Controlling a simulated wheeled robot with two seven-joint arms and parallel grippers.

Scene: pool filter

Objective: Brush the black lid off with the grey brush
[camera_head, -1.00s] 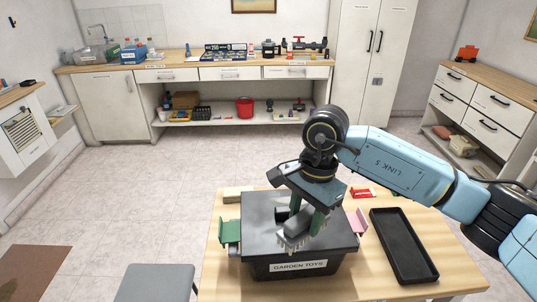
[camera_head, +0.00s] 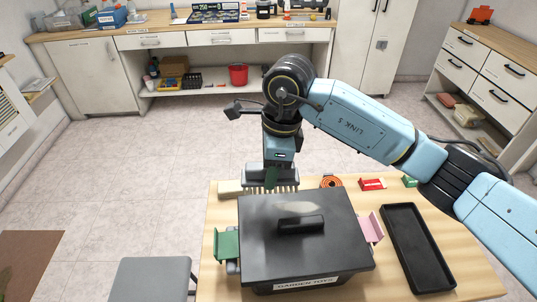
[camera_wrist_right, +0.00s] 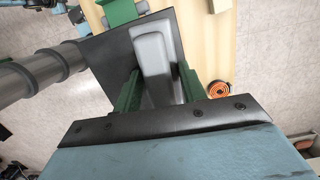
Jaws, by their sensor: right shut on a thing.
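The black lid (camera_head: 265,222) with a raised handle (camera_head: 300,223) sits flat on a dark box labelled "GARDEN TOYS" (camera_head: 308,284) on the wooden table. My right gripper (camera_head: 270,178) is shut on the grey brush (camera_head: 284,180), at the lid's far left edge. The pale bristles point down by that edge; whether they touch the lid I cannot tell. In the right wrist view the green fingers (camera_wrist_right: 157,92) flank the grey brush (camera_wrist_right: 153,52), with the black lid (camera_wrist_right: 104,57) beside it. My left gripper is out of view.
A black tray (camera_head: 417,248) lies to the right. A pale block (camera_head: 230,188), an orange coil (camera_head: 331,182) and a red item (camera_head: 373,184) lie along the table's far edge.

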